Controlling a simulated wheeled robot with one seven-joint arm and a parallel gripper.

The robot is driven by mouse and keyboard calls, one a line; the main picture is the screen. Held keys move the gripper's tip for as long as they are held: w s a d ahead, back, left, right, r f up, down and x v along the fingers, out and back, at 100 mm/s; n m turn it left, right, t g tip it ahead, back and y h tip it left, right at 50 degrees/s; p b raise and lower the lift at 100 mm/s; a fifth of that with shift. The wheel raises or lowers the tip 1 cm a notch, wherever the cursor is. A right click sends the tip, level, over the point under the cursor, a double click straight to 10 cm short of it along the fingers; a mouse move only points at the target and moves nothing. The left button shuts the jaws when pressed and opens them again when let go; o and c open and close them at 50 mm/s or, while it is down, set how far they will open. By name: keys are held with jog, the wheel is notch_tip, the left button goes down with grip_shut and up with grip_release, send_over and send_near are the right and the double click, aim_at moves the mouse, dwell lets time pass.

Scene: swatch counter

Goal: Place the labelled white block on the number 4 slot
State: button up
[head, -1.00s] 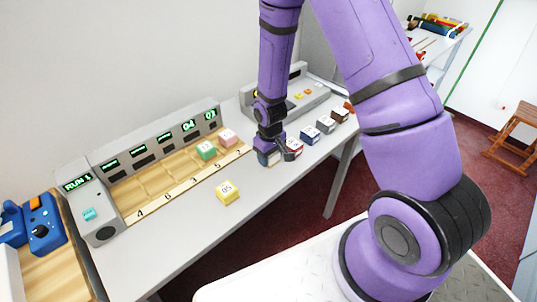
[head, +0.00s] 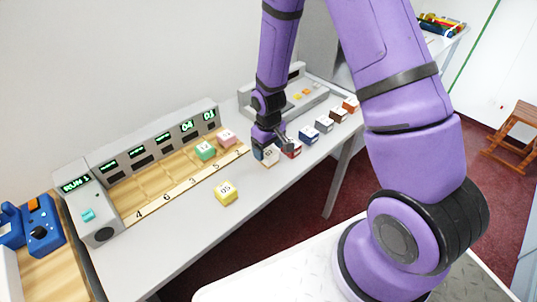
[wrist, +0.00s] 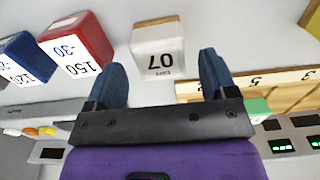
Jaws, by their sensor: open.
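The white block, marked 07, stands on the grey counter near its front edge. It shows in the head view (head: 270,157) partly behind a finger, and in the wrist view (wrist: 158,48). My gripper (head: 272,145) is open just above it. In the wrist view my gripper (wrist: 161,62) has its two blue fingertips apart, with the block centred in the gap just beyond them; no grip shows. The number 4 slot (head: 127,199) is the leftmost in the wooden rack, is empty, and has its label (head: 139,214) in front.
A green block (head: 205,150) and a pink block (head: 226,137) sit in the rack's right slots. A yellow block (head: 226,193) stands before the rack. A red block (wrist: 78,42) stands close beside the white one, with blue, dark and orange blocks beyond.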

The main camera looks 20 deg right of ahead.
jog(key=s+d+r+m+t, duration=0.1)
jog(key=s+r, duration=0.3)
jog(key=r, duration=1)
jog(key=s+d+r+m+t, duration=0.1)
jog(key=s+r+t, duration=0.15)
jog(key=r, duration=1.25)
jog(key=s+d+r+t, duration=0.1)
jog(key=s+r, duration=0.4)
jog(key=s, duration=0.3)
jog(key=s+r+m, duration=0.1)
jog(key=s+r, duration=0.4)
jog(key=s, duration=0.3)
jog(key=shift+s+d+r+m+t, duration=0.15)
jog(key=shift+d+r+m+t, duration=0.15)
jog(key=shift+d+r+t, duration=0.1)
jog(key=shift+o, duration=0.5)
jog(key=shift+s+r, duration=0.1)
jog(key=shift+s, duration=0.3)
jog(key=m+g, duration=0.5)
jog(key=m, duration=0.9)
send_over(269, 153)
notch_tip(269, 153, down, 31)
jog(key=shift+w+f, duration=0.1)
jog(key=shift+f, duration=5.75)
